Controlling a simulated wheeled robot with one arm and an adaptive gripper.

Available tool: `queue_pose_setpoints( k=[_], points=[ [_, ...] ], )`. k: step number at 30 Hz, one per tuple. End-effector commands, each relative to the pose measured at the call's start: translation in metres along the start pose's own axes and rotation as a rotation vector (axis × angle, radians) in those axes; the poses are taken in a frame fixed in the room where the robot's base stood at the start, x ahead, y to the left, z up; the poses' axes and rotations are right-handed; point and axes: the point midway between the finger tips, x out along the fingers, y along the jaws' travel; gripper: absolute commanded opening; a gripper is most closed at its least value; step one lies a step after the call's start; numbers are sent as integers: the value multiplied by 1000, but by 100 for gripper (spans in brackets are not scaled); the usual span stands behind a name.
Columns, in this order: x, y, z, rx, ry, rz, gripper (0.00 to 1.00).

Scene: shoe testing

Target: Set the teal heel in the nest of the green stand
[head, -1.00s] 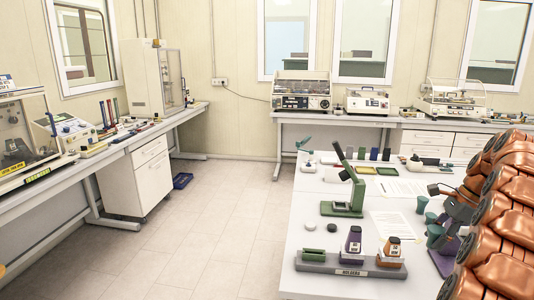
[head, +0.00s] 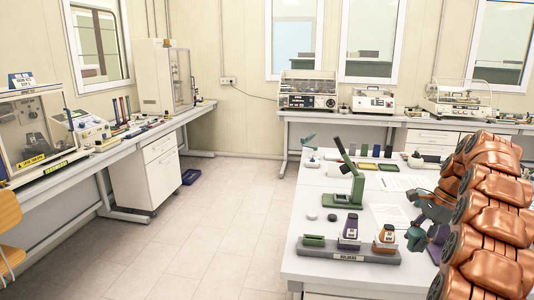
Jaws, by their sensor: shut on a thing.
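The green stand (head: 343,198) stands on the white table, with a flat base, an upright post and a slanted arm leaning up to the left. My gripper (head: 419,209) is over the right part of the table, right of the green stand and apart from it. It is shut on a teal piece (head: 419,222), which I take to be the teal heel; its lower part and the fingertips are small and hard to make out. Another teal shape (head: 415,240) shows just below it. My copper-coloured arm hides the table's right side.
A grey holder rack (head: 348,257) at the table's front carries green, purple and orange pieces. Two small discs (head: 321,216) lie behind it. A purple piece (head: 437,241) is partly behind my arm. Papers (head: 388,214) lie between stand and gripper. Coloured blocks stand farther back.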

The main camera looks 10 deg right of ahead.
Motion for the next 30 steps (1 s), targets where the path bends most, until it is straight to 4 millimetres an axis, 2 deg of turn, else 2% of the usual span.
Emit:
queue_pose_setpoints(
  k=[5, 8, 15, 21, 30],
  points=[
    [28, -20, 35, -145, 8, 59, 2],
    [51, -33, 64, -261, 12, 104, 2],
    [122, -56, 151, -612, 14, 243, 2],
    [174, -57, 212, -859, 1, 348, 2],
    [218, -48, 266, -1079, -14, 440, 2]
  ],
)
